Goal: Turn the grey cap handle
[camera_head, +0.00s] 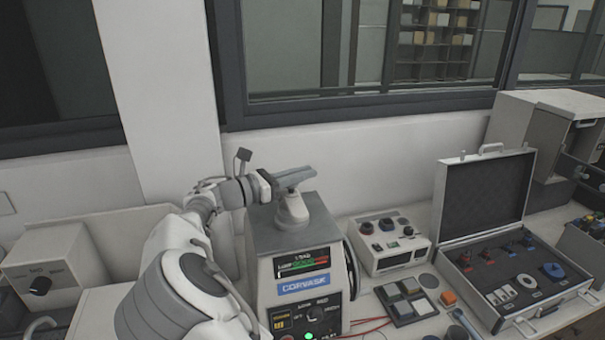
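The grey cap handle (297,178) is a bar on top of a rounded pale cap (292,208). The cap stands on the mounting press (290,238), a box with a display, a blue label and a lit green button on its front. My arm reaches in from the lower left. My gripper (270,186) is at the left end of the handle, level with it, and appears to meet it. The fingers are small and dark here, so I cannot tell whether they are closed on the handle.
A control box (390,242) with dark knobs stands right of the press. A tray of square pieces (407,300) lies before it. An open case (520,285) with coloured parts is farther right. A wall and window frame (360,107) rise behind.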

